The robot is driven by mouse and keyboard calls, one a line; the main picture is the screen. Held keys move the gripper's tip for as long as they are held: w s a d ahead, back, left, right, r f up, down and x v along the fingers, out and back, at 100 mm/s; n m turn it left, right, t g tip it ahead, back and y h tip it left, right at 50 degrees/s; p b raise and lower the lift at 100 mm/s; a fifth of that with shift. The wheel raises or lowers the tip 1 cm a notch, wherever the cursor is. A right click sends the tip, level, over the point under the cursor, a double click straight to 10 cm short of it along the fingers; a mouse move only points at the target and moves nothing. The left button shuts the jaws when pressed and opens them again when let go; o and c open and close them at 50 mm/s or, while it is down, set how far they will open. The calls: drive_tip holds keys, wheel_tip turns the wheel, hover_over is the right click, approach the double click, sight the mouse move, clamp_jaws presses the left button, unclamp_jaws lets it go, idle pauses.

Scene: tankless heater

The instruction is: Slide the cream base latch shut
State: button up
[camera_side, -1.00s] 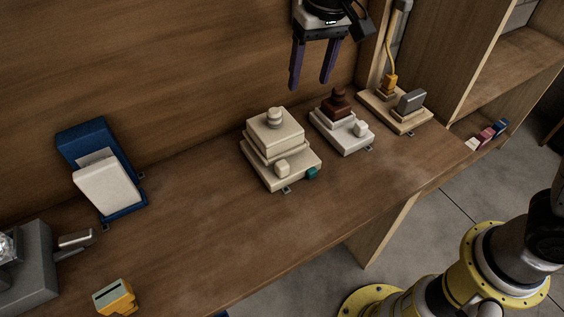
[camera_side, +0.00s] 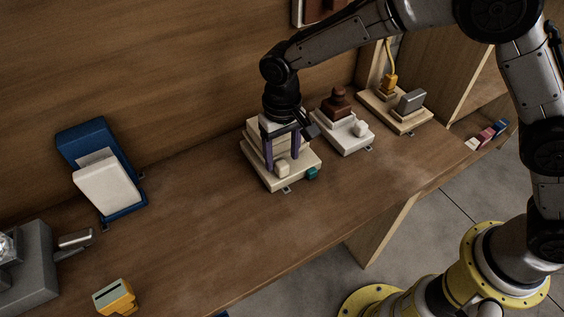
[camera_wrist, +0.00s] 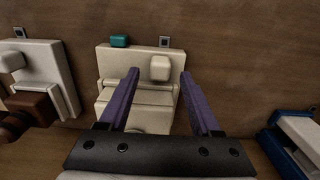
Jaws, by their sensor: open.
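The cream base (camera_side: 271,180) is a stepped block on the wooden shelf, with a small cream knob (camera_side: 282,168) on its front ledge that looks like the latch. A teal tab (camera_side: 312,173) sits at its right front corner. My gripper (camera_side: 281,164) is open above the base, its two purple fingers pointing down around the stepped body near the knob. In the wrist view the gripper (camera_wrist: 163,80) shows its fingers apart, with the knob (camera_wrist: 160,68) between their tips and the teal tab (camera_wrist: 119,41) beyond the left one. Contact cannot be told.
A white base with a brown top (camera_side: 342,132) stands close on the right, and a base with a grey block and yellow plug (camera_side: 397,112) beyond it. A blue holder (camera_side: 101,167) stands at left, a yellow box (camera_side: 115,297) at the front. The shelf between is clear.

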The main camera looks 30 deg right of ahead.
sight(282, 164)
drive_tip(key=shift+f, duration=1.7)
clamp_jaws()
drive_tip(key=shift+r, duration=0.1)
